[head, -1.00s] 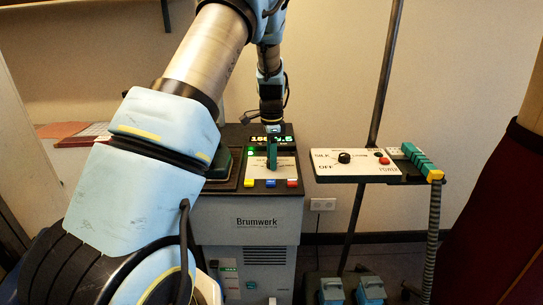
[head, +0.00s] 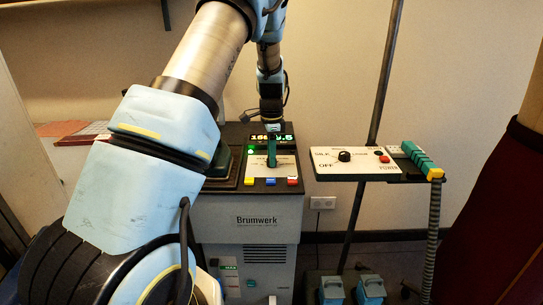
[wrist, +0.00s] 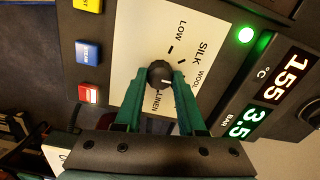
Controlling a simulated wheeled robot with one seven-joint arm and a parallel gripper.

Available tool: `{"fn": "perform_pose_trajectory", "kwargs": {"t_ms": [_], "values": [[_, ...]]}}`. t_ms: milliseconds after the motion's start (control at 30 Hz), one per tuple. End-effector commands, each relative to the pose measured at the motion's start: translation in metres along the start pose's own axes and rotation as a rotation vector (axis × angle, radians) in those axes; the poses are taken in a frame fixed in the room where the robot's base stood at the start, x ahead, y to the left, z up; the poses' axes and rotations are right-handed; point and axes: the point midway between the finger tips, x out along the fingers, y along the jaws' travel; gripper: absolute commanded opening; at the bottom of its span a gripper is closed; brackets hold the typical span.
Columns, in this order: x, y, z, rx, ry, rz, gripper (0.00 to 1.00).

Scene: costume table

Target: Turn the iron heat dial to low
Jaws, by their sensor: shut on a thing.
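The heat dial (wrist: 160,74) is a small round black knob on a cream plate marked LOW, SILK, WOOL and LINEN in the wrist view. My gripper (wrist: 159,80) is shut on it, with a teal finger on either side. A white mark on the knob shows on its right side, away from LOW and roughly toward the WOOL and LINEN side; its exact setting is hard to read. In the head view my gripper (head: 272,162) stands over the plate on the Brumwerk unit (head: 245,212) and hides the dial.
A lit display (wrist: 270,95) reads 155 °C and 3.5 BAR, by a green lamp (wrist: 246,35). Yellow, blue (wrist: 88,52) and red buttons line the plate's other side. A separate panel (head: 330,166) with a black knob (head: 344,156) and red button stands to the right.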

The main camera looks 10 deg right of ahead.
Motion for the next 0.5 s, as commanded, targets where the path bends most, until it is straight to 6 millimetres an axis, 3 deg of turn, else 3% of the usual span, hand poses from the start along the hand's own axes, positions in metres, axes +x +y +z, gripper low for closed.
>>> {"fn": "perform_pose_trajectory", "kwargs": {"t_ms": [267,500], "values": [[0.0,0.0004,-0.0002,-0.035,0.0,0.001,0.0],[0.0001,-0.0001,-0.0001,-0.169,0.0,0.001,0.0]]}}
